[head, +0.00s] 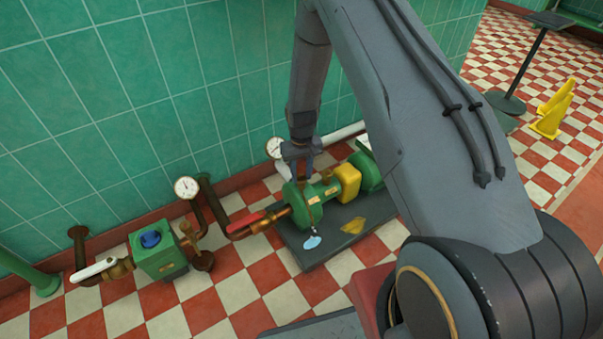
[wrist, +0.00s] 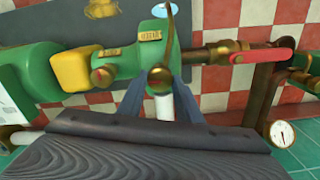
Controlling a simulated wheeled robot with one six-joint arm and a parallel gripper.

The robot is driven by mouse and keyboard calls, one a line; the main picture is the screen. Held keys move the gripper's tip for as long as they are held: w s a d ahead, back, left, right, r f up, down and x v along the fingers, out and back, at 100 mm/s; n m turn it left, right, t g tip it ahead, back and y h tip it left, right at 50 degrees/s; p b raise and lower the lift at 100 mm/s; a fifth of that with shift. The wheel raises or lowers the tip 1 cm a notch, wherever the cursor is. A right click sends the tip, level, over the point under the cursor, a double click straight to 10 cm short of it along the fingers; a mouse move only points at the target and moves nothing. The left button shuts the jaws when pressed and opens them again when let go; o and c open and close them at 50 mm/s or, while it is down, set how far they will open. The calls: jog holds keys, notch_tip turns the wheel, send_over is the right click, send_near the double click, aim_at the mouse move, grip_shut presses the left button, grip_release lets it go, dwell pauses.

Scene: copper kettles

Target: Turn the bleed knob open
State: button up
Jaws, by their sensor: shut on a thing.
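The green pump (head: 306,212) sits on a dark base plate by the tiled wall. In the head view my gripper (head: 303,178) points down onto the top of the pump, and its fingers partly hide what is there. In the wrist view a brass knob (wrist: 160,80) stands on the pump body (wrist: 132,62), between the two grey fingers of my gripper (wrist: 162,88). The gripper is shut on this knob. The knob's exact turn angle cannot be told.
A yellow guard (head: 347,181) is right of the pump. A red-handled valve (head: 250,219), a pressure gauge (head: 187,187) and a green box with a blue knob (head: 151,239) stand left. A light-blue patch (head: 312,242) lies in front. Checkered floor is clear at front left.

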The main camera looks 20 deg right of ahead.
aim_at(301, 177)
dwell(0.4)
jog(key=o, duration=1)
jog(key=shift+o, duration=0.2)
notch_tip(301, 177, up, 8)
jog(key=shift+f+p, duration=0.15)
jog(key=shift+p, duration=0.75)
